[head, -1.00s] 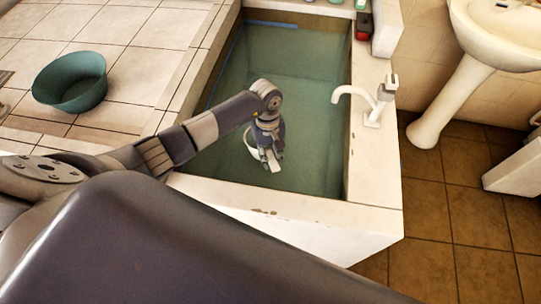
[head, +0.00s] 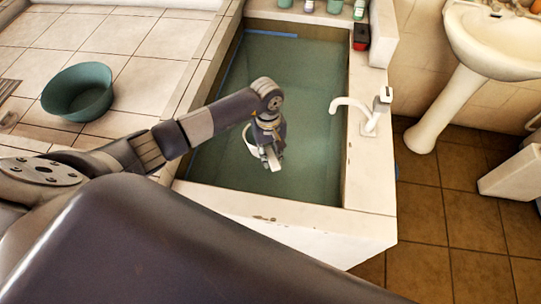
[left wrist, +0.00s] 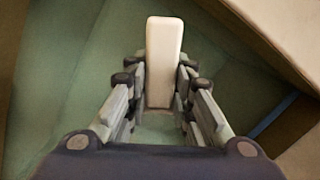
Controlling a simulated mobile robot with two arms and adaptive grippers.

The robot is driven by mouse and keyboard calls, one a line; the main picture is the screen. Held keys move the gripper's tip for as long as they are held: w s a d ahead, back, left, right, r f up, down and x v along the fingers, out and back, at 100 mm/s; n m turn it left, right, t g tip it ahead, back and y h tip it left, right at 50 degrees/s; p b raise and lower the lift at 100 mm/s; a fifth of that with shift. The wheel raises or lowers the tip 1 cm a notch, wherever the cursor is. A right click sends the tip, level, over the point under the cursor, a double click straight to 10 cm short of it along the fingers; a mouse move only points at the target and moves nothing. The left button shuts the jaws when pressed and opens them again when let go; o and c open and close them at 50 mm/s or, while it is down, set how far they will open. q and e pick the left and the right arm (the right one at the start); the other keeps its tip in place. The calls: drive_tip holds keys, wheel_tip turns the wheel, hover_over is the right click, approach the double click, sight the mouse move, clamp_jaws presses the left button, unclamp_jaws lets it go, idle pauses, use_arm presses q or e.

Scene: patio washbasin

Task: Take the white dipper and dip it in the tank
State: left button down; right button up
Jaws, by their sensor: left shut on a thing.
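The tank (head: 310,95) is a sunken basin with a white rim and greenish walls, in the middle of the head view. My left gripper (head: 268,145) is over the tank's inside, pointing down. It is shut on the white dipper, whose curved white part (head: 250,140) shows beside the fingers. In the left wrist view the dipper's pale handle (left wrist: 164,60) stands between the fingers of the left gripper (left wrist: 160,100), with the green tank interior behind. The rest of the dipper is hidden by the gripper. I cannot tell whether it touches water. My right gripper is not in view.
A white faucet (head: 365,112) stands on the tank's right rim. A red and black item (head: 361,37) and several bottles sit along the far rim. A green bowl (head: 78,92) is on the tiled ledge at left. A white pedestal sink (head: 490,45) is at right.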

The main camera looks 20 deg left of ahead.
use_arm(q)
wheel_tip(320, 180, up, 16)
drive_tip(key=t+y+p, duration=0.1)
drive_tip(key=p, duration=0.8)
drive_tip(key=shift+r, duration=0.2)
